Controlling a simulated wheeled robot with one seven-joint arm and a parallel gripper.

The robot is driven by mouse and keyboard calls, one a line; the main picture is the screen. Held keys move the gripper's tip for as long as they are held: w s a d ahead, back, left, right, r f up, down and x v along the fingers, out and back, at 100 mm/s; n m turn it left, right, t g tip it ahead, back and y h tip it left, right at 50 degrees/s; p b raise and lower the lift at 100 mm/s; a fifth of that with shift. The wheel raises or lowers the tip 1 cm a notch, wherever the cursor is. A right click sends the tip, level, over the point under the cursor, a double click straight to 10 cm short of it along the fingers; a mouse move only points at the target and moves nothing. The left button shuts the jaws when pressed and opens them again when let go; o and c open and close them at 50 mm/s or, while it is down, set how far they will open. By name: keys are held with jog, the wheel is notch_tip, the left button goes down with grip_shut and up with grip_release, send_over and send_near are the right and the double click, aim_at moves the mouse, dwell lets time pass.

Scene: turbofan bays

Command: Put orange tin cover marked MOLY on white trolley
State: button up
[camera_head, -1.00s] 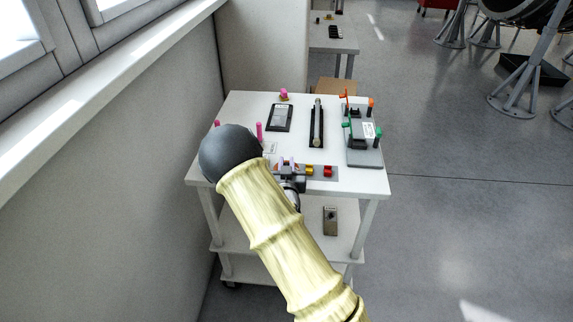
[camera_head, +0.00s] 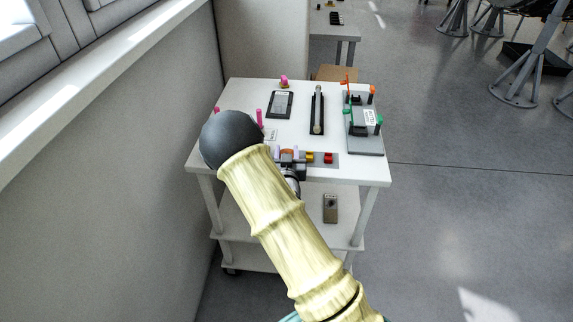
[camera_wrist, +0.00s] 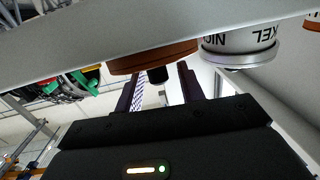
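An orange-brown round cover (camera_wrist: 150,60) with a black knob (camera_wrist: 158,75) shows in the wrist view against a pale surface. No marking on it is readable, so I cannot confirm MOLY. My gripper (camera_wrist: 160,90) is open, its two fingers spread either side of the knob, apart from it as far as I can see. My own arm hides much there.
A white tin marked NICKEL (camera_wrist: 240,45) stands beside the cover, upside down in view. Yellow (camera_head: 310,157) and red (camera_head: 328,158) pieces sit right of my gripper. A grey rig with green knobs (camera_head: 365,125), a black bar (camera_head: 317,112) and a dark tablet-like plate (camera_head: 281,104) lie behind.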

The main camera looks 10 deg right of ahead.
jog(key=shift+r+p, duration=0.4)
jog(key=shift+r, duration=0.15)
jog(key=b+v, duration=0.2)
jog(key=v, duration=1)
jog(key=shift+d+f, duration=0.1)
jog(key=shift+f, duration=0.05)
jog(key=s+d+r+n+g+y, duration=0.1)
jog(key=s+g+y, duration=0.1)
jog(key=s+g, duration=0.5)
jog(key=s+d+r+n+g+y, duration=0.1)
jog(key=s+r+g+y, duration=0.1)
jog(key=s+g, duration=0.5)
jog(key=s, duration=0.4)
jog(key=shift+d+n, duration=0.25)
jog(key=shift+n, duration=0.05)
jog(key=shift+a, duration=0.1)
jog(key=shift+c, duration=0.3)
